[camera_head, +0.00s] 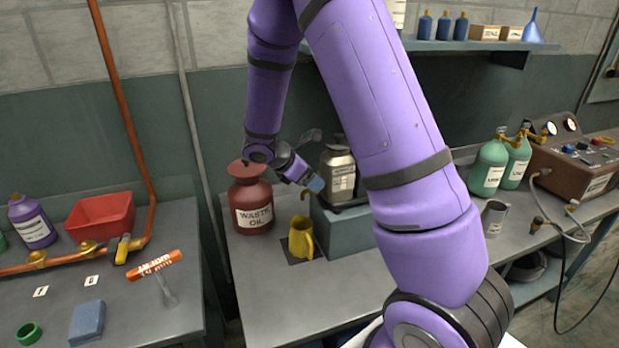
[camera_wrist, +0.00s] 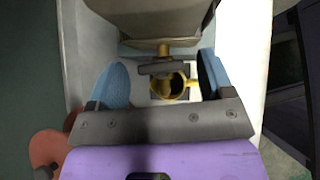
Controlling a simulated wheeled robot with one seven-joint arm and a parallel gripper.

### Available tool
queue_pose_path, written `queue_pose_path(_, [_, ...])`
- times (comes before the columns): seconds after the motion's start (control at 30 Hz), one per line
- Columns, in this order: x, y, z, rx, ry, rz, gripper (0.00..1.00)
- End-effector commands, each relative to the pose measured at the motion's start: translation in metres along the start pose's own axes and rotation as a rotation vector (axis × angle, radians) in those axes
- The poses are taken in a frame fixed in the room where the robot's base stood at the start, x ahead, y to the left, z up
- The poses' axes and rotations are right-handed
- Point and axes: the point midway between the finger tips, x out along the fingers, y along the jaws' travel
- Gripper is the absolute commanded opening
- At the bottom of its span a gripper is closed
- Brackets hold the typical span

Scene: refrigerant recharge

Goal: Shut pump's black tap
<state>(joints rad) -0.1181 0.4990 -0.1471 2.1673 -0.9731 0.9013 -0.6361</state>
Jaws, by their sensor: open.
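The pump is a silver canister (camera_head: 338,172) with a dark cap, standing on a grey-blue block. It also shows at the top of the wrist view (camera_wrist: 150,18). A brass spout (camera_wrist: 163,49) comes out of its base, with the dark tap bar (camera_wrist: 160,68) lying crosswise on it. A yellow jug (camera_head: 301,240) stands below the spout, and its mouth shows in the wrist view. My gripper (camera_wrist: 160,78) is open, with one blue finger on each side of the tap bar. I cannot tell whether either finger touches it. In the head view the tap bar is hidden near my gripper (camera_head: 314,185).
A red-brown waste oil jar (camera_head: 252,205) stands close left of my gripper. The grey-blue block (camera_head: 345,228) lies under the canister. A metal cup (camera_head: 494,217) and green bottles (camera_head: 488,168) stand to the right. The front of the middle bench (camera_head: 285,300) is clear.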

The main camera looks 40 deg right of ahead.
Motion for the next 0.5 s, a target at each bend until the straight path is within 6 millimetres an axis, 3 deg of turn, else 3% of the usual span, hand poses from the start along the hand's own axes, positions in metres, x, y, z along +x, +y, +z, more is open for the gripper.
queue_pose_path(0.3, [0.0019, -0.0001, -0.0001, 0.0, 0.0, 0.0, 0.72])
queue_pose_path(0.5, [0.0017, -0.0001, -0.0001, 0.0, 0.0, 0.0, 0.26])
